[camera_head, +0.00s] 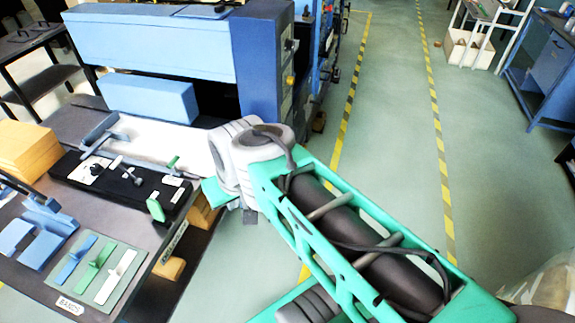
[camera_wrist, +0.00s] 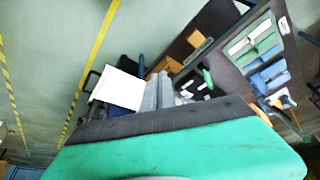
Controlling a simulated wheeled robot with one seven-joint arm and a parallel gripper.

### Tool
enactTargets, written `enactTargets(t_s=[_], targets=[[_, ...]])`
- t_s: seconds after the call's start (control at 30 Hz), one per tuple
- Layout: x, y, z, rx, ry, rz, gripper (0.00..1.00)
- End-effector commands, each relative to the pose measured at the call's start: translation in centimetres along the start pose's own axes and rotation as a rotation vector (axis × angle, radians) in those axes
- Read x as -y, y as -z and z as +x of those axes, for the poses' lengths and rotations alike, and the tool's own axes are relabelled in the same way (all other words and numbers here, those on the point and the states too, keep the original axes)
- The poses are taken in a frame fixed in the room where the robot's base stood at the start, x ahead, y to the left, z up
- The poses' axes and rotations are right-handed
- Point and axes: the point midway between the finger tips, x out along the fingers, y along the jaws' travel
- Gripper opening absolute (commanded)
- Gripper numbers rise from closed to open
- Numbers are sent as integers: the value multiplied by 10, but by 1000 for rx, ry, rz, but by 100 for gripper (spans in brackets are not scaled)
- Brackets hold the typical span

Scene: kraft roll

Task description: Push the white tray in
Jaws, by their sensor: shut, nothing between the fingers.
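The white tray (camera_head: 165,140) lies flat on the dark bench top, in front of the blue machine. Its right end is hidden behind my grey wrist. In the wrist view, a white flat piece (camera_wrist: 118,89) that looks like the tray shows just left of my gripper (camera_wrist: 158,90). My gripper's grey fingers are shut with nothing between them. They appear close beside the white piece; I cannot tell whether they touch it. In the head view my wrist hides most of the gripper.
A black fixture (camera_head: 125,185) with small levers lies in front of the tray. A tool board (camera_head: 95,272) with blue, green and white tools, and a yellow block (camera_head: 25,150), are on the bench. The blue machine (camera_head: 150,45) stands behind.

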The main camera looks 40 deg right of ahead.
Motion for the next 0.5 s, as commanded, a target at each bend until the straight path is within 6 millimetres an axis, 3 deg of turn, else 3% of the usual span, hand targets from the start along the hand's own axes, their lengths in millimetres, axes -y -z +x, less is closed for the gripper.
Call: enactTargets(t_s=[0.03,0.17,0.3,0.4,0.5], targets=[[-14,4,28,-2,-2,52,0],[-79,33,96,-45,14,257,0],[-185,48,166,-129,52,510,0],[-253,41,195,-194,77,651,0],[-295,32,206,-239,94,735,0]])
